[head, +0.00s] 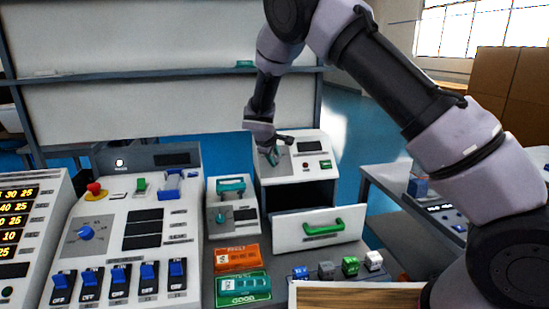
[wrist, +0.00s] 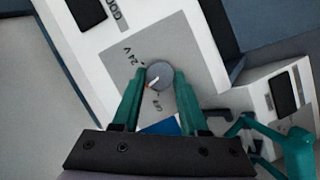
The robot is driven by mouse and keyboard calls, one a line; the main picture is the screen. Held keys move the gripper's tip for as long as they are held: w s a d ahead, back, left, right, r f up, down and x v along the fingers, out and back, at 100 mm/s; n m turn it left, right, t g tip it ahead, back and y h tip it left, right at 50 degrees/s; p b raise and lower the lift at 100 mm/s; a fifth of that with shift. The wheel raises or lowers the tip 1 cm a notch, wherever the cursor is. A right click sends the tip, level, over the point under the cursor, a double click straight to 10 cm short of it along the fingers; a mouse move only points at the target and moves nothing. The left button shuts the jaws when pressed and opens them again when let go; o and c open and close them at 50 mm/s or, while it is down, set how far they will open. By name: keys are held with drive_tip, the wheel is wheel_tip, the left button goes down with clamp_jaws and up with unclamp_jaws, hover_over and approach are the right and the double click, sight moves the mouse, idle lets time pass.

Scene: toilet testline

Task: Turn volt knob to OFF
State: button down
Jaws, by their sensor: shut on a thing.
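The volt knob is a small grey round knob (wrist: 160,74) on a light grey plate (wrist: 178,40), seen in the wrist view. A red mark on the knob faces lower left. A "24 V" label sits at its upper left, and a label below it is too blurred to read surely. My gripper (wrist: 158,80) has its two teal fingers shut on the knob's sides. In the head view my gripper (head: 272,155) is at the left part of the white box's sloped face (head: 305,147), and hides the knob.
Below that box is an open compartment and a white drawer front with a green handle (head: 323,228). A smaller box with a teal knob (head: 221,216) stands left. A panel with a blue knob (head: 86,233) and several blue switches is further left. Coloured blocks (head: 350,265) lie in front.

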drive_tip(key=n, duration=0.1)
drive_tip(key=n+t, duration=0.1)
drive_tip(key=n, duration=0.1)
drive_tip(key=n+t, duration=0.1)
drive_tip(key=n, duration=0.1)
drive_tip(key=shift+s+f, duration=0.15)
drive_tip(key=shift+s, duration=0.1)
drive_tip(key=shift+n+t, duration=0.5)
drive_tip(key=shift+n, duration=1.6)
drive_tip(key=shift+f, duration=0.1)
drive_tip(key=shift+c, duration=2.2)
unclamp_jaws()
drive_tip(key=v, duration=1)
drive_tip(key=shift+s+d, duration=0.2)
drive_tip(key=shift+s, duration=0.25)
